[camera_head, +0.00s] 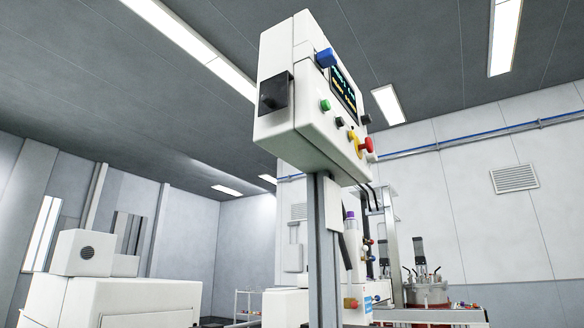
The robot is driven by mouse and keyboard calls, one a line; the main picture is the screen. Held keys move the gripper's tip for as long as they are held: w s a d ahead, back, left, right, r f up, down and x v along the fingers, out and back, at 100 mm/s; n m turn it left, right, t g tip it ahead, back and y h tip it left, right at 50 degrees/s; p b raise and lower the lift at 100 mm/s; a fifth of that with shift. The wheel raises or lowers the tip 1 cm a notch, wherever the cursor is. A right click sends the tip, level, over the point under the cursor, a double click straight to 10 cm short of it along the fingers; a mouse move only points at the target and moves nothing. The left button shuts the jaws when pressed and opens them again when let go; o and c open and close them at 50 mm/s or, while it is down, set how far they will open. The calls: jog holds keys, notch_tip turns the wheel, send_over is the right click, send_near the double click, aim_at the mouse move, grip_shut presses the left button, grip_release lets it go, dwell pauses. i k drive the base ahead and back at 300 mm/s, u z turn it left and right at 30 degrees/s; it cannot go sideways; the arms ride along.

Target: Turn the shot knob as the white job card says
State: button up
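A white control box (292,138) sits high on a grey post and is seen from below. A blue knob (325,57) sticks out at the upper left of its front. A black knob or switch (273,93) sits on a black plate on its left side. I cannot tell from any label which is the shot knob, or where either points. The front has a lit screen (344,91) with text too small to read, a green button (325,105) and a red button (369,145) by a yellow part. My gripper is not in view.
The grey post (324,250) stands below the box. A white cabinet (130,300) is at the lower left. Machinery with a reddish vessel (427,294) stands behind at the lower right. Black cables hang under the box. The space left of the box looks free.

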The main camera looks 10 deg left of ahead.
aim_at(370, 158)
jog(key=u, duration=0.2)
jog(key=i, duration=0.15)
jog(key=u, duration=3)
jog(key=k, duration=2.25)
jog(key=z, duration=2.1)
